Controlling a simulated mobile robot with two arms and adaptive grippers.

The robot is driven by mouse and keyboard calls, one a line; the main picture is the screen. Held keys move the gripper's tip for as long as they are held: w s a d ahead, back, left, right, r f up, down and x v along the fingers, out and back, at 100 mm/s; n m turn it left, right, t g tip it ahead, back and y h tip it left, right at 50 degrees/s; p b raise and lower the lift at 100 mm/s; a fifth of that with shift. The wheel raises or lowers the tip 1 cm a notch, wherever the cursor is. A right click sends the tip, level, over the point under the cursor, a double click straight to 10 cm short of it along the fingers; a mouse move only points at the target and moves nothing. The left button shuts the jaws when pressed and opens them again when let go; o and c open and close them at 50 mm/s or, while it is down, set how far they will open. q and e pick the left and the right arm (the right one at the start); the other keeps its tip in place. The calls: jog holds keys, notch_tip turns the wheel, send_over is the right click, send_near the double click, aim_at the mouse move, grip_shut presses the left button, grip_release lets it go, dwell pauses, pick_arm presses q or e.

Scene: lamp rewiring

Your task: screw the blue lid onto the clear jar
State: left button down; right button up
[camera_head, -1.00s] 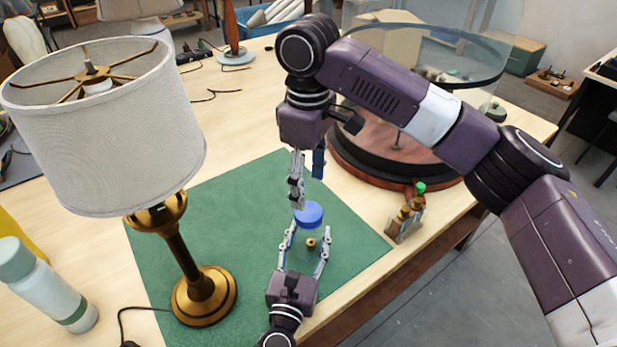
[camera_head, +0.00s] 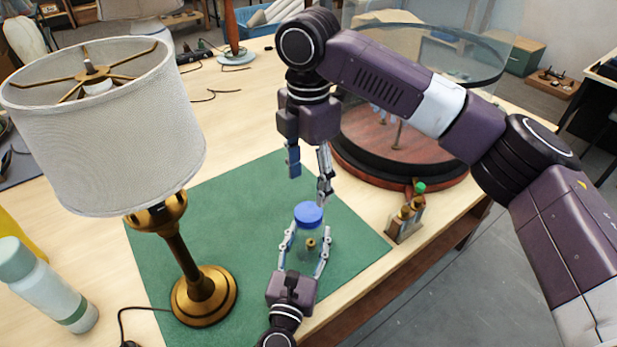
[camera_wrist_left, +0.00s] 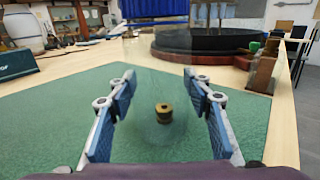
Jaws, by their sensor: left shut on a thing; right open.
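The clear jar (camera_head: 301,243) stands on the green mat (camera_head: 230,220) with a small brass piece (camera_head: 310,243) visible inside. The blue lid (camera_head: 308,213) sits on top of the jar; whether its thread is engaged I cannot tell. My left gripper (camera_head: 306,256) is shut around the jar, one finger on each side. In the left wrist view the jar is nearly invisible between the fingers, with the brass piece (camera_wrist_left: 163,112) inside and the blue lid (camera_wrist_left: 155,9) at the top edge. My right gripper (camera_head: 309,181) is open and empty, pointing down just above the lid.
A brass lamp with a pale shade (camera_head: 105,125) stands left of the jar. A small wooden holder with bottles (camera_head: 405,222) is to the right. A round dark-rimmed base with a glass cover (camera_head: 400,150) stands behind. A white bottle (camera_head: 45,288) is at front left.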

aim_at(309, 211)
pick_arm(q)
jog(key=shift+f, duration=0.1)
pick_arm(e)
jog(key=shift+f, duration=4)
jog(key=c, duration=1.2)
jog(key=m, duration=1.8)
jog(key=o, duration=1.3)
